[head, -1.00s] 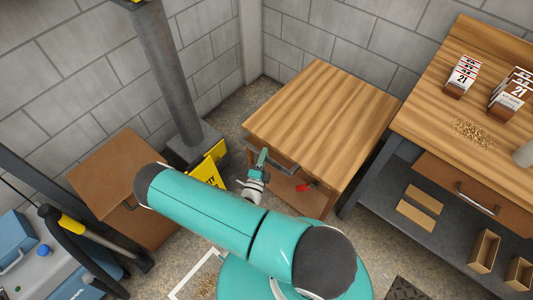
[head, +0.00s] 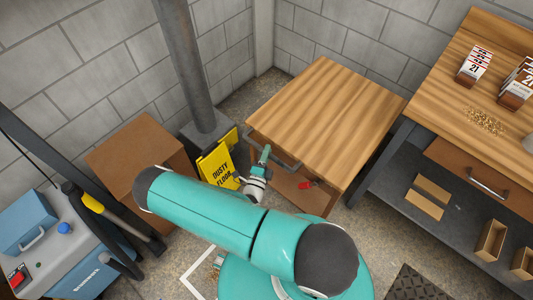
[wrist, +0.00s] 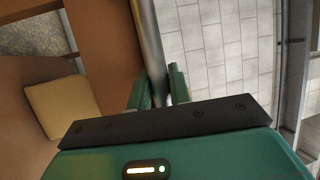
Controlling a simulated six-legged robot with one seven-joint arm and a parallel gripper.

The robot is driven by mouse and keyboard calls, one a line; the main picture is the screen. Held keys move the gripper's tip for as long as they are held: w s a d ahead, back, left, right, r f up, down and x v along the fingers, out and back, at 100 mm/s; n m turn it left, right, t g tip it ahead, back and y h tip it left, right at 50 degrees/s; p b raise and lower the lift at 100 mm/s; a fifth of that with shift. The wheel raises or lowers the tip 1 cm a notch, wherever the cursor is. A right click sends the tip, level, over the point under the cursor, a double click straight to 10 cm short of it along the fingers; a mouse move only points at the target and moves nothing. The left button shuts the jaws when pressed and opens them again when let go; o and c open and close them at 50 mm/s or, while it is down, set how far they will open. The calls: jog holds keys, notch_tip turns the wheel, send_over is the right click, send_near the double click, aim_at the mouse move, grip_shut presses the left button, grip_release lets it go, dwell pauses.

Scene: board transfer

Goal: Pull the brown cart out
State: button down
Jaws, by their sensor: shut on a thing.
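The brown cart (head: 330,110) has a striped wood top and stands in the middle of the head view, near the wall corner. Its grey bar handle (head: 287,162) runs along the near side, below the top. My gripper (head: 263,156) is at the left part of this handle. In the wrist view, the green fingers (wrist: 158,92) are shut around the metal bar (wrist: 150,42). The cart's brown side fills the left of that view. The finger tips are partly hidden behind the bar and the gripper body.
A yellow floor sign (head: 218,168) stands left of the cart by a grey post (head: 186,60). A brown cabinet (head: 140,150) is further left. A workbench (head: 440,110) stands close on the right. A red-handled item (head: 306,184) shows under the cart top.

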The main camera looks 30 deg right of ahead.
jog(key=shift+w, duration=0.15)
jog(key=c, duration=1.3)
grip_release()
jog(key=v, duration=1.4)
jog(key=shift+w, duration=0.1)
